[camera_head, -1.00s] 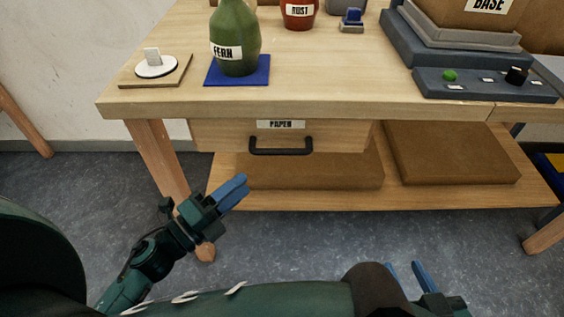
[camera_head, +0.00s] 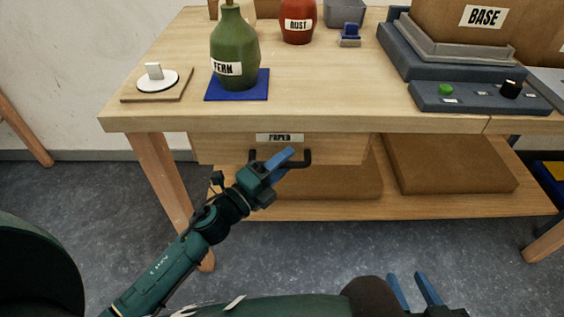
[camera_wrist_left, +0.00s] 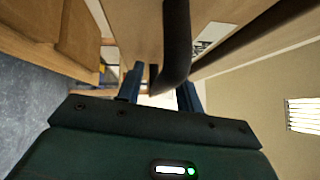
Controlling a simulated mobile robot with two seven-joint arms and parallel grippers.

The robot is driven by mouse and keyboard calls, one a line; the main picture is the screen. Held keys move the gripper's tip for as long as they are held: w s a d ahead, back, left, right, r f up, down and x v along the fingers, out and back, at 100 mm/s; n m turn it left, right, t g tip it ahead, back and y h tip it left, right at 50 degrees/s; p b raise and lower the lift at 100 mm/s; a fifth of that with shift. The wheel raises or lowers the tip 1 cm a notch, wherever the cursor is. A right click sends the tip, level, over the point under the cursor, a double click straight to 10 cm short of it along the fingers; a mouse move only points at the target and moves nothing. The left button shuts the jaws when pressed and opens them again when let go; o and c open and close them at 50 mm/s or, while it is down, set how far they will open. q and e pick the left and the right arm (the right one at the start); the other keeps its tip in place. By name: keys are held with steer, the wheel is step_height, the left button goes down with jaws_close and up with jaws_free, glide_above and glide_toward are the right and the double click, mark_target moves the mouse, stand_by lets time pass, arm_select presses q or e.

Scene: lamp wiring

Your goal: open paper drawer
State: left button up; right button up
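The paper drawer (camera_head: 220,149) hangs under the table's front edge, with a label (camera_head: 280,138) at its top. It looks shut. Its black bar handle (camera_head: 306,160) is partly hidden behind my left gripper (camera_head: 285,160). In the left wrist view the dark handle (camera_wrist_left: 176,40) reaches down between the two blue fingers of my left gripper (camera_wrist_left: 160,85), which stand apart. I cannot tell whether they touch it. My right gripper (camera_head: 413,290) is low at the bottom of the head view, its blue fingers apart and empty.
The tabletop (camera_head: 310,85) holds a green FERN bottle (camera_head: 235,50) on a blue mat, a red RUST vessel (camera_head: 298,22), a white disc on a board (camera_head: 157,78) and a grey control panel (camera_head: 470,97). A lower shelf (camera_head: 420,205) carries brown boxes. Floor is clear in front.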

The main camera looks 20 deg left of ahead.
arm_select(q)
steer(key=shift+c, duration=0.4)
jaws_close()
steer(key=shift+s, duration=0.15)
